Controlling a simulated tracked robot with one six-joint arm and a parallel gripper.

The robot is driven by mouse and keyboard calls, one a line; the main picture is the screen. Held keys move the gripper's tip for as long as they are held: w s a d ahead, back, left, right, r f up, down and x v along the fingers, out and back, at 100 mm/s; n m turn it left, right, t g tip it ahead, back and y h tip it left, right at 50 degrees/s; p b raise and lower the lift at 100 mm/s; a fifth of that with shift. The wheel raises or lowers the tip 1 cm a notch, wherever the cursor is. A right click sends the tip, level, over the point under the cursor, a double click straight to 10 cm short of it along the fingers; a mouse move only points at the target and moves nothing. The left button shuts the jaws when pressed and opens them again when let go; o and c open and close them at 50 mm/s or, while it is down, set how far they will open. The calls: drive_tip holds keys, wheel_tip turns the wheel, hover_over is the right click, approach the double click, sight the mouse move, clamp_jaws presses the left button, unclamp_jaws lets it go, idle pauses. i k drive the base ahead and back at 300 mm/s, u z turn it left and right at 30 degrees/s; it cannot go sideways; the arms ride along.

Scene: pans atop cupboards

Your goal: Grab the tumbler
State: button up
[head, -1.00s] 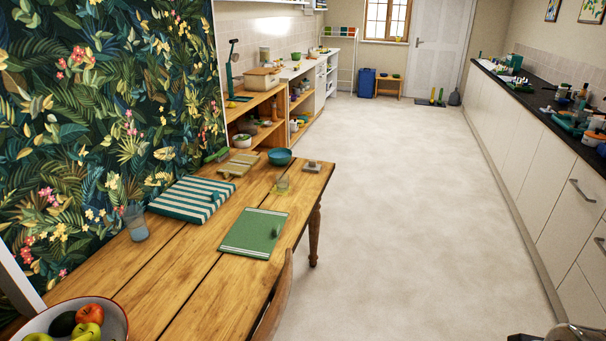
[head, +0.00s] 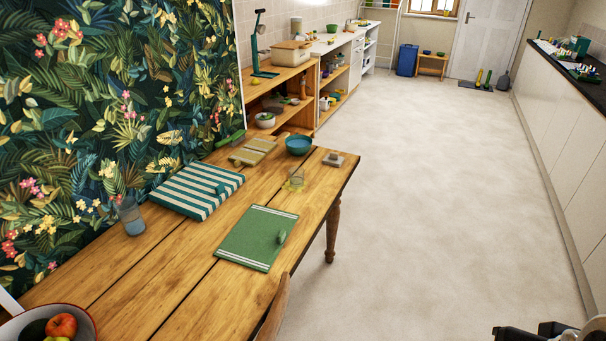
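A bluish clear glass tumbler (head: 131,217) stands upright on the wooden table (head: 190,265), at its left side near the leafy wall. A smaller, clear yellowish glass (head: 296,180) stands farther back on the table, between the green cloth and the blue bowl; I cannot tell which glass is meant. My gripper (head: 540,331) seems to show only as dark parts cut off at the bottom right corner, far from both glasses. Its fingers are too cropped to tell open from shut.
A striped cloth (head: 180,192), a green cloth (head: 250,240), a blue bowl (head: 298,146) and a fruit bowl (head: 88,318) are on the table. A chair back (head: 273,312) stands at its right edge. Open floor (head: 440,200) lies to the right, with counters beyond.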

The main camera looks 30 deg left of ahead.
sight(297, 173)
drive_tip(key=i, duration=2.75)
drive_tip(key=u, duration=2.45)
